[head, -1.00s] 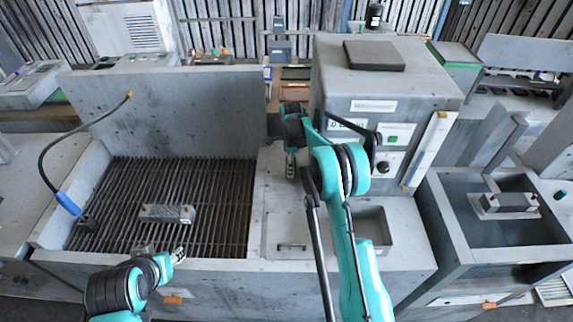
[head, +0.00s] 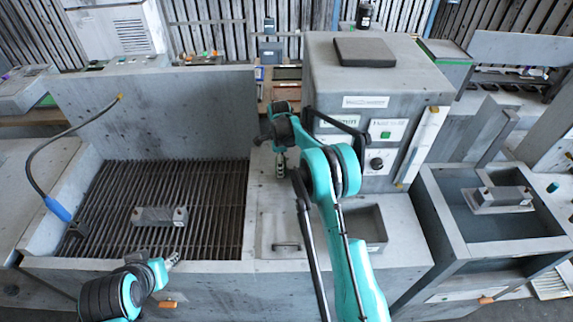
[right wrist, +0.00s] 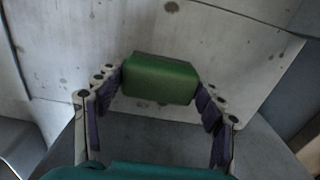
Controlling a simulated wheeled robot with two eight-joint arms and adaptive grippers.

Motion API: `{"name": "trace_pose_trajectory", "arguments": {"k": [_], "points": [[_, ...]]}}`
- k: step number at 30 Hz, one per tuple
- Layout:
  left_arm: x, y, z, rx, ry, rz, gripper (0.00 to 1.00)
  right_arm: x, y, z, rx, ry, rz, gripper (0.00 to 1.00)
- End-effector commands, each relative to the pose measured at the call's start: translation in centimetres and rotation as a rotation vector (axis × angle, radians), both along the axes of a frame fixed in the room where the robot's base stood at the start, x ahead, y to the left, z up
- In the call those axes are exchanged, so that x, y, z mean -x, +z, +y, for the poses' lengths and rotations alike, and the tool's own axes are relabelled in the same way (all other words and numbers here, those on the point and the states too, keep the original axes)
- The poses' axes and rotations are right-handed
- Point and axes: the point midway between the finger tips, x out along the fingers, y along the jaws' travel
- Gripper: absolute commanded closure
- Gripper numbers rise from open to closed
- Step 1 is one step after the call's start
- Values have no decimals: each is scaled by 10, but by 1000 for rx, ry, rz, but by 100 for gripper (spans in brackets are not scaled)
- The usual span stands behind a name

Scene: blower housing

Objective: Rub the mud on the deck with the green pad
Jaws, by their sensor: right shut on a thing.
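The green pad (right wrist: 160,80) is between the fingers of my right gripper (right wrist: 160,95), which is shut on it. In the head view my right gripper (head: 281,168) points down over the grey deck (head: 262,190), between the grate and the control box. The pad is not clear there. My left gripper (head: 172,260) is low at the grate's front edge, too small to read its fingers.
A slatted grate (head: 120,195) with a grey metal block (head: 159,216) lies left of the deck. A control box (head: 375,100) stands right of the right gripper. A recessed bin (head: 365,225) and a basin (head: 500,232) lie further right. A hose (head: 55,208) arches at left.

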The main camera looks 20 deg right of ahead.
Motion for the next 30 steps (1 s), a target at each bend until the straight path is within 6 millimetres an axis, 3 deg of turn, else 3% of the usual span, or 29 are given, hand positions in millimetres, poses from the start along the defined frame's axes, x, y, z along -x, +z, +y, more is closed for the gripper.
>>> {"name": "trace_pose_trajectory", "arguments": {"k": [11, 30], "points": [[0, 1, 0, 0, 0, 0, 60, -1, 0, 4, -2, 2, -1, 63], [0, 30, 0, 0, 0, 0, 60, -1, 60, 3, -1, 1, 0, 63]]}}
